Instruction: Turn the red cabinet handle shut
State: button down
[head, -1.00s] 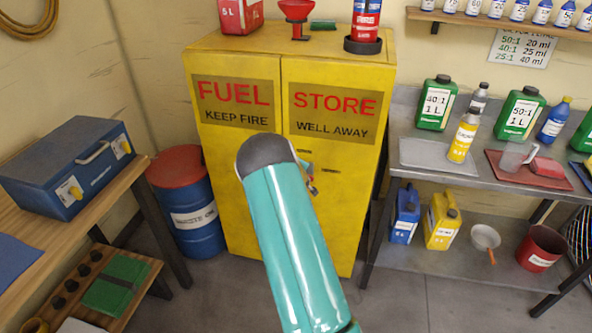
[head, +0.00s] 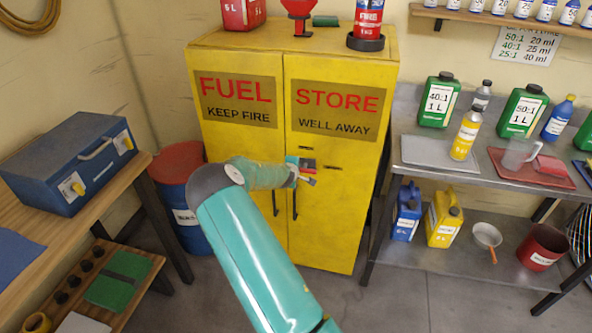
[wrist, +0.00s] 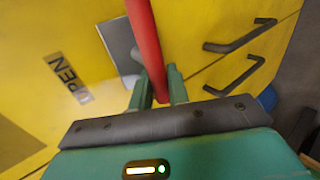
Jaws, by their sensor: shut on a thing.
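The yellow fuel cabinet (head: 336,222) stands against the back wall with both doors closed. Its red handle (wrist: 145,38) runs down from the top of the wrist view and ends between my gripper's fingers. My gripper (wrist: 158,88) is shut on it. In the head view my gripper (head: 297,170) is at the cabinet front, with a little of the red handle (head: 309,162) showing beside it. A grey plate (wrist: 118,45) lies behind the handle, and a tilted "OPEN" label (wrist: 69,77) is to its left. The handle's held end is partly hidden by my fingers.
Two black door pulls (wrist: 240,35) are close to my gripper. A blue drum (head: 182,205) stands left of the cabinet, and a metal bench (head: 420,178) with bottles stands right. A wooden bench (head: 100,205) is at left. The floor before the cabinet looks clear.

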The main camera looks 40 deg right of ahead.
jog(key=c, duration=1.7)
grip_release()
jog(key=v, duration=1.3)
jog(key=shift+s+a+r, duration=0.25)
